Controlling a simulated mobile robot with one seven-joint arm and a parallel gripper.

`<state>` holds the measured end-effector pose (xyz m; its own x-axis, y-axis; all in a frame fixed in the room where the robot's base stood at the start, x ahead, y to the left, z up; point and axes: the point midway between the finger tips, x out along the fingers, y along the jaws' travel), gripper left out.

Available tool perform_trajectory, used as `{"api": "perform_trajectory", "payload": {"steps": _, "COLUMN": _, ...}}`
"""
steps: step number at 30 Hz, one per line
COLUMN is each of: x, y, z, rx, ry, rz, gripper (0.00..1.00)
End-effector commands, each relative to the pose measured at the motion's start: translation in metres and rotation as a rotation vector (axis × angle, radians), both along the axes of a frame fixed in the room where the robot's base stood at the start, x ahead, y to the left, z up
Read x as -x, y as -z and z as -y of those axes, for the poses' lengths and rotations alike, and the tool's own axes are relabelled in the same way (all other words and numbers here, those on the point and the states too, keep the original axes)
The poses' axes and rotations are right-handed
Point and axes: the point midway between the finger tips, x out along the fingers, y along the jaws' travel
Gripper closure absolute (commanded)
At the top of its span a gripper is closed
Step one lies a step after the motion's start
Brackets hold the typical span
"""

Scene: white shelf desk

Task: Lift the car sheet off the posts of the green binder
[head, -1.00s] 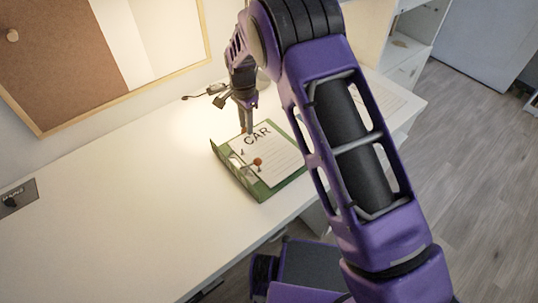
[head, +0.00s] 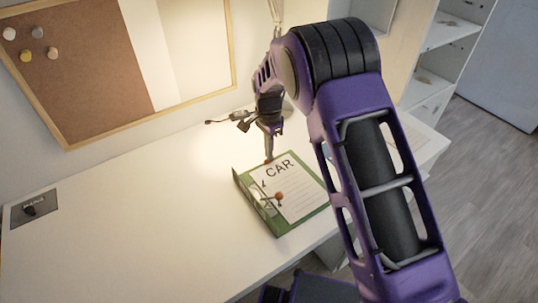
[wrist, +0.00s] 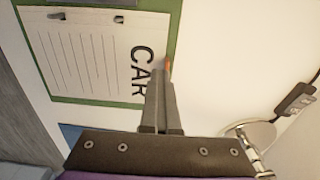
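The green binder (head: 283,227) lies open on the white desk, its raised spine side to the left. The white car sheet (head: 292,191), headed "CAR", lies on it and looks flat. The ring mechanism with its posts and a lever with an orange knob (head: 278,196) is at the sheet's left side. In the wrist view the sheet (wrist: 95,55) has two posts (wrist: 118,16) at its top edge. My gripper (wrist: 160,80) points at the sheet's edge beside the word "CAR", its fingers together. A small orange spot shows at the fingertips. Whether paper is pinched between them is hidden.
A lamp base (wrist: 255,137) and a cable with a plug-like end (head: 240,117) are behind the gripper. A corkboard (head: 100,75) hangs on the wall. A socket plate (head: 34,208) is at the desk's left. The desk left of the binder is clear.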

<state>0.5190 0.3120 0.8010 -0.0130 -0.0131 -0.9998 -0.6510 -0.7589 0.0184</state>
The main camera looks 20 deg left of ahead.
Motion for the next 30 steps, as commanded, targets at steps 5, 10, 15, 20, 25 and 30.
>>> {"api": "perform_trajectory", "payload": {"steps": 5, "x": -0.002, "y": -0.043, "z": -0.004, "rx": -0.008, "ry": -0.002, "rz": 0.009, "gripper": 1.0}}
{"api": "perform_trajectory", "payload": {"steps": 10, "x": -0.002, "y": -0.064, "z": -0.004, "rx": -0.01, "ry": -0.002, "rz": 0.01, "gripper": 1.0}}
{"api": "perform_trajectory", "payload": {"steps": 15, "x": -0.002, "y": -0.069, "z": -0.005, "rx": -0.011, "ry": -0.002, "rz": 0.01, "gripper": 1.0}}
{"api": "perform_trajectory", "payload": {"steps": 20, "x": -0.002, "y": -0.069, "z": -0.005, "rx": -0.012, "ry": -0.002, "rz": 0.011, "gripper": 1.0}}
{"api": "perform_trajectory", "payload": {"steps": 25, "x": -0.002, "y": -0.069, "z": -0.005, "rx": -0.012, "ry": -0.002, "rz": 0.012, "gripper": 0.72}}
{"api": "perform_trajectory", "payload": {"steps": 30, "x": -0.002, "y": -0.069, "z": -0.006, "rx": -0.012, "ry": -0.002, "rz": 0.012, "gripper": 0.42}}
